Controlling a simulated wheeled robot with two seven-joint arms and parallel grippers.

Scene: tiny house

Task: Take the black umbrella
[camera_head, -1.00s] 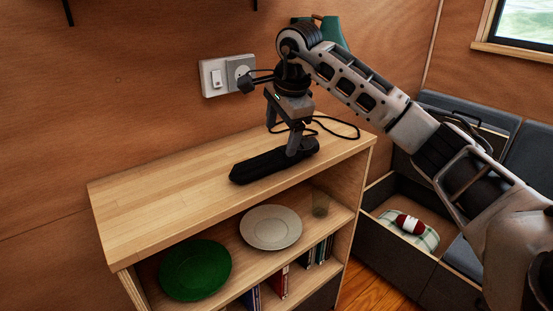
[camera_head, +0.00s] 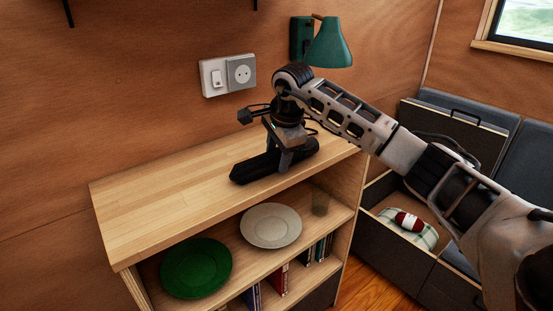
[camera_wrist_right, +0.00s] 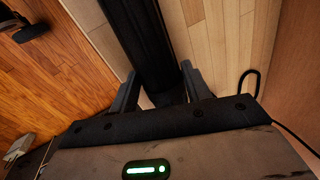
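The black umbrella (camera_head: 252,170) lies folded on top of the wooden shelf unit (camera_head: 150,205), near its back right end. My right gripper (camera_head: 279,152) is down over the umbrella, pointing downward. In the right wrist view the umbrella (camera_wrist_right: 145,35) runs between the two fingers of the gripper (camera_wrist_right: 162,88), one on each side. The fingers are apart, with narrow gaps to the umbrella. My left gripper is not in view.
A green wall lamp (camera_head: 328,45) hangs above the arm, and a socket with a switch (camera_head: 228,75) is on the wall. A green plate (camera_head: 196,268) and a white plate (camera_head: 270,226) stand on the shelf below. The top's left part is clear.

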